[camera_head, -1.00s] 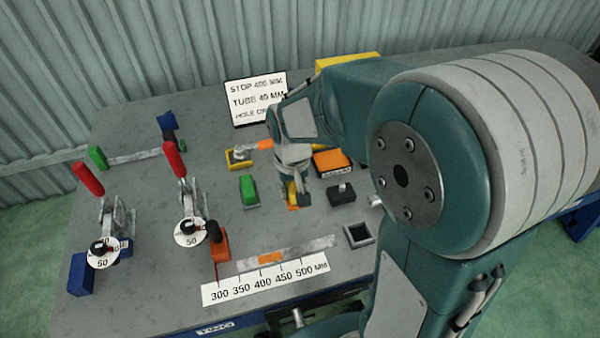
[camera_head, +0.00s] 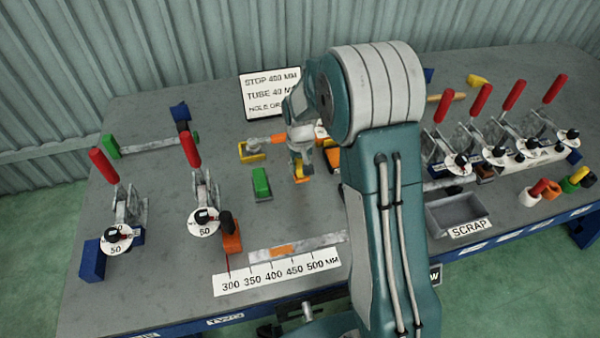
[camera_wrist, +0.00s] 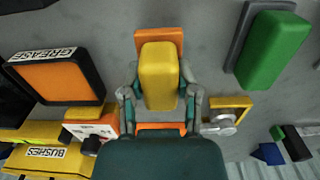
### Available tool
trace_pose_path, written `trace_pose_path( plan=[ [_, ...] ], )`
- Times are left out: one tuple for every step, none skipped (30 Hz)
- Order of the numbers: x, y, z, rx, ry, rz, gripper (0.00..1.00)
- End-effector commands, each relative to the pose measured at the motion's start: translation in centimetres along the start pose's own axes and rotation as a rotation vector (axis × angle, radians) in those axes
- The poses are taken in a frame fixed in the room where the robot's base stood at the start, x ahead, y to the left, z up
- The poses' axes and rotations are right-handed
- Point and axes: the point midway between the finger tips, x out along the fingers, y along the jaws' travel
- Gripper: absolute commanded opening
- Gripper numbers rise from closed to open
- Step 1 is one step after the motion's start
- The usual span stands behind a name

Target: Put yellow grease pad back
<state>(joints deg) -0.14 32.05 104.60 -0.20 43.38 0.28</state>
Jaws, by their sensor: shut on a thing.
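My gripper (camera_wrist: 160,98) is shut on the yellow pad (camera_wrist: 159,70), with one finger on each side of it. An orange piece (camera_wrist: 159,38) shows just past the pad's far end in the wrist view; I cannot tell whether it is joined to it. In the head view my gripper (camera_head: 301,160) points down low over the bench, with the yellow and orange pad (camera_head: 301,180) at its tip. The black tray marked GREASE (camera_wrist: 98,72), with an orange inside, lies to the left in the wrist view. In the head view my arm partly hides that tray (camera_head: 332,158).
A green block (camera_wrist: 271,48) is at the right in the wrist view, and a yellow bracket (camera_wrist: 229,112) is beside my gripper. The yellow bin marked BUSHES (camera_wrist: 45,160) is at lower left. Red-handled clamps and a scrap tray (camera_head: 457,212) stand on the bench.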

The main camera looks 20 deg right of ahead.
Motion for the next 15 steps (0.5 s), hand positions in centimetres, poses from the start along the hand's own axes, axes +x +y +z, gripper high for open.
trace_pose_path(
  plan=[
    [0.5,0.1,-0.3,0.001,-0.002,-0.001,0.0],
    [0.8,0.2,-0.4,0.001,-0.003,-0.001,0.0],
    [1.5,0.3,-0.3,0.001,-0.004,-0.002,0.0],
    [2.0,0.3,-0.3,0.0,-0.006,-0.002,0.0],
    [2.5,0.3,-0.3,0.0,-0.005,-0.002,0.0],
    [3.0,0.3,-0.3,0.0,-0.004,-0.002,0.0],
    [3.3,0.3,-0.3,0.0,-0.004,-0.002,0.0],
    [3.5,0.2,-0.3,0.0,-0.002,-0.002,0.0],
    [3.5,0.2,-0.3,0.001,0.0,-0.001,0.0],
    [3.5,0.1,-0.3,0.001,0.0,0.0,0.0],
    [3.5,0.1,-0.3,0.001,0.001,0.0,0.0],
    [3.4,0.1,-0.3,0.0,0.0,0.0,0.0],
    [3.4,0.1,-0.3,0.0,0.0,0.0,0.0],
    [3.4,0.1,-0.3,0.0,0.0,0.0,0.0],
    [3.5,0.1,-0.3,0.0,0.0,0.0,0.0]
  ],
)
